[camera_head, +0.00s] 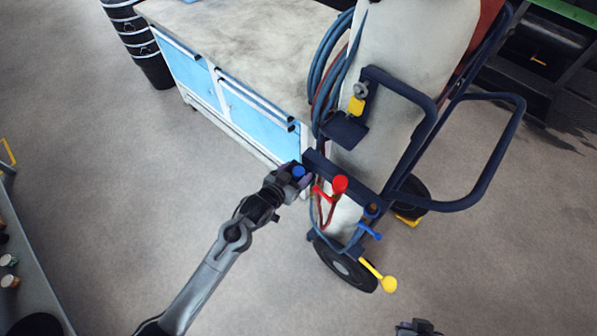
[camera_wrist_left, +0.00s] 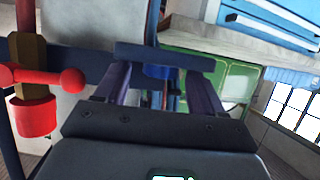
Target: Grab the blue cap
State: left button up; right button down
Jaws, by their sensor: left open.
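The blue cap (camera_head: 299,172) shows as a small round blue disc at my left gripper (camera_head: 293,176), beside the cart's dark blue crossbar. In the left wrist view a blue piece (camera_wrist_left: 160,72), which looks like the cap, lies between the two spread fingers of my left gripper (camera_wrist_left: 157,88). The fingers are open with space on both sides of it, and a dark blue bar partly hides it. I cannot tell whether either finger touches it. A dark part at the bottom edge of the head view looks like my right gripper (camera_head: 418,328); its fingers are not clear.
A cylinder cart (camera_head: 430,110) carries a pale cylinder, hoses, a red knob (camera_head: 339,184), a blue lever (camera_head: 369,231) and a yellow lever (camera_head: 378,275). The red fitting (camera_wrist_left: 36,117) is left in the wrist view. A blue-doored cabinet (camera_head: 250,120) stands behind.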

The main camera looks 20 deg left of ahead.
pick_arm(q)
jog(key=c, duration=1.1)
